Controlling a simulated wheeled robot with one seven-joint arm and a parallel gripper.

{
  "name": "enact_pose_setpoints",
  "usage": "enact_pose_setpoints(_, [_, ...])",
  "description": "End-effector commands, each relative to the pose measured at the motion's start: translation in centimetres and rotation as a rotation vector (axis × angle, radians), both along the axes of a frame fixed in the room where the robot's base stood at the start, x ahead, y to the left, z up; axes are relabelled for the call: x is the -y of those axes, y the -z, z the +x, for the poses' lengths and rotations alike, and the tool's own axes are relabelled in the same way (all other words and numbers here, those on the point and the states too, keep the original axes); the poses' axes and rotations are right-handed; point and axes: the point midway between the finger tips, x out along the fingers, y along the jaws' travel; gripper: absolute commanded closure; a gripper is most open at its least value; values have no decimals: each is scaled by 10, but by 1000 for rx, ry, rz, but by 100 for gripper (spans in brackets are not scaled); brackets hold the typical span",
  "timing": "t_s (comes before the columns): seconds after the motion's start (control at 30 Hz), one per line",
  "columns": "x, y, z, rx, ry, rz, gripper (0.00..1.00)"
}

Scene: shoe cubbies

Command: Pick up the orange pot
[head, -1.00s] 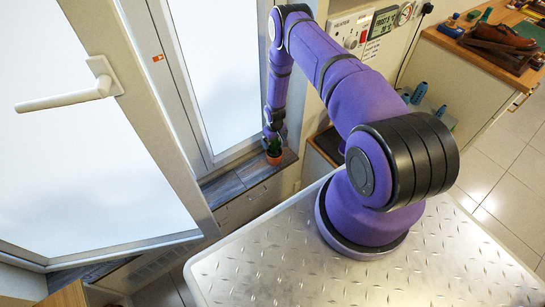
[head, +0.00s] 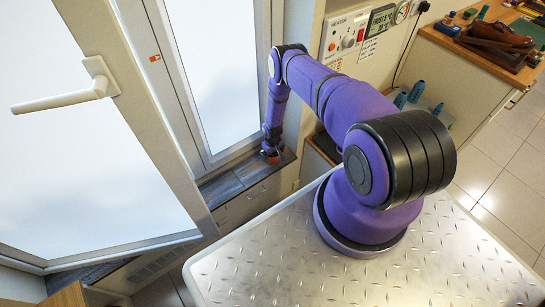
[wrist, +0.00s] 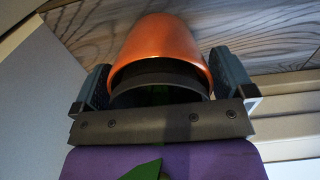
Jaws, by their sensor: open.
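The orange pot (wrist: 165,42) fills the upper middle of the wrist view, with a dark rim or soil inside and a green leaf (wrist: 145,170) showing lower down. My gripper (wrist: 165,85) has one finger on each side of the pot. The fingers stand apart, and whether they touch the pot's sides is hard to tell. In the head view a little of the orange pot (head: 272,159) shows on the window sill, mostly hidden by my gripper (head: 271,150).
The grey wood-grain sill (head: 222,188) runs under the window. An open window sash with a white handle (head: 68,94) stands at the left. The wall by the heater panel (head: 347,36) is close on the right. A workbench with a brown shoe (head: 500,34) is far right.

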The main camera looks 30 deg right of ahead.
Motion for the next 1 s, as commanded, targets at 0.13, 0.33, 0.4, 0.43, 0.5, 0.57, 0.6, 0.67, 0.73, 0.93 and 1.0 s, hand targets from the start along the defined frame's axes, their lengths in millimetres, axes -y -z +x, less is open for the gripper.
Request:
enact_pose_setpoints(0.13, [0,3,0,1,0,0,0])
enact_pose_setpoints(0.33, [0,2,0,0,0,0,14])
enact_pose_setpoints(0.4, [0,2,0,0,0,0,30])
enact_pose_setpoints(0.43, [0,2,0,0,0,0,37])
enact_pose_setpoints(0.5, [0,2,1,1,0,0,43])
enact_pose_setpoints(0.57, [0,2,1,1,0,0,43])
enact_pose_setpoints(0.6, [0,2,1,1,0,0,43])
enact_pose_setpoints(0.67, [0,2,1,1,0,0,43])
enact_pose_setpoints(0.73, [0,2,1,1,0,0,43])
enact_pose_setpoints(0.93, [0,-5,1,1,0,0,43])
enact_pose_setpoints(1.0, [0,-9,1,0,-1,0,43])
